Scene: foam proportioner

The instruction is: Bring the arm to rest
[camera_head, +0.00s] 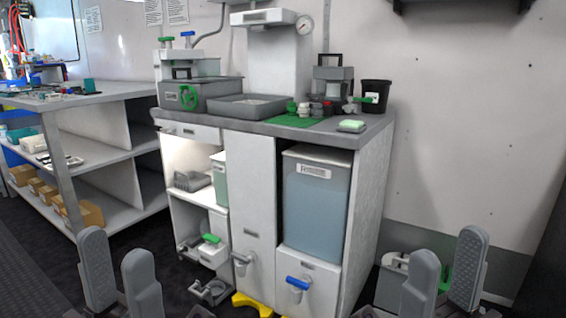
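My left gripper (119,272) is at the bottom left, low in front of the shelving and the cabinet. Its two grey fingers stand apart with nothing between them. My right gripper (446,277) is at the bottom right, in front of the wall. Its two grey fingers are also apart, and I see nothing held between them. Both grippers are clear of the foam proportioner cabinet (252,190). The lower parts of both arms are cut off by the bottom edge.
The cabinet's worktop carries a grey box with a green handwheel (189,97), a tray (247,106) and a black bin (376,95). A container (316,210) stands inside. Blue (298,283) and green valve handles sit low. Shelving (105,150) stands left. Dark floor is open in front.

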